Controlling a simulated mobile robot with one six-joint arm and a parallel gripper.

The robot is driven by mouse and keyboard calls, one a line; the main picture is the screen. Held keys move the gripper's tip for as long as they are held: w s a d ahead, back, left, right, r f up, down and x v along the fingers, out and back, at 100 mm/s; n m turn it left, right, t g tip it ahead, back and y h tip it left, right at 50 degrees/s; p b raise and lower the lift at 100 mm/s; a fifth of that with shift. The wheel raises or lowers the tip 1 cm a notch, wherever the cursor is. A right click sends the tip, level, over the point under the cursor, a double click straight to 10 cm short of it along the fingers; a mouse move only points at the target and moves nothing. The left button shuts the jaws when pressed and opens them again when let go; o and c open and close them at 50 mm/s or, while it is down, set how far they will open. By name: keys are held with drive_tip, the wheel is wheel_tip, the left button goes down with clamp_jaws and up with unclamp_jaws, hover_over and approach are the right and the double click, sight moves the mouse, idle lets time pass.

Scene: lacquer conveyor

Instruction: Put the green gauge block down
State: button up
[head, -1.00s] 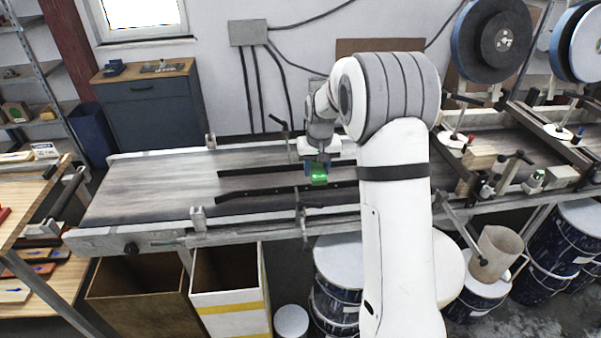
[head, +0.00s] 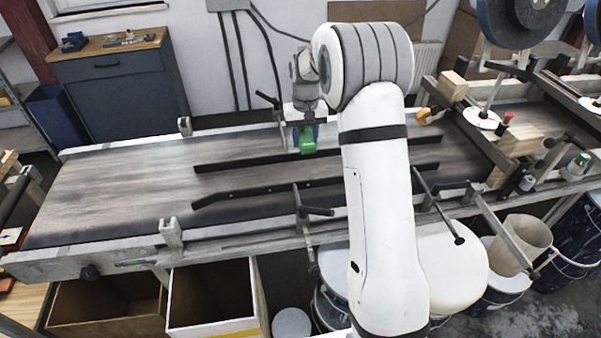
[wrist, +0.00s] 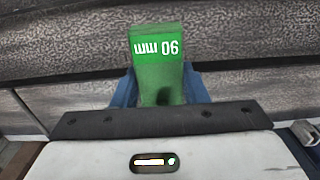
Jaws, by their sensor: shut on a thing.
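The green gauge block (head: 307,141) is held in my gripper (head: 306,134), which is shut on it with blue fingers at either side. In the head view the block shows over the belt's far part, just behind the rear black guide rail (head: 245,162). I cannot tell whether it touches the belt. In the wrist view the block (wrist: 158,55) stands out beyond the gripper (wrist: 160,92), with its white "90 mm" marking upside down. Its lower part is hidden by the gripper's dark plate.
The grey conveyor belt (head: 110,195) is bare to the left. A second black rail (head: 250,194) runs along its front, with a clamp post (head: 170,232) at the near edge. Wooden blocks and a green-capped bottle (head: 577,166) stand to the right. Open bins (head: 212,298) stand below.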

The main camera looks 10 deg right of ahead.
sight(304, 171)
wheel_tip(304, 171, down, 10)
drive_tip(key=shift+r+p, duration=0.1)
drive_tip(key=shift+p, duration=1)
drive_tip(key=shift+s+a, duration=0.1)
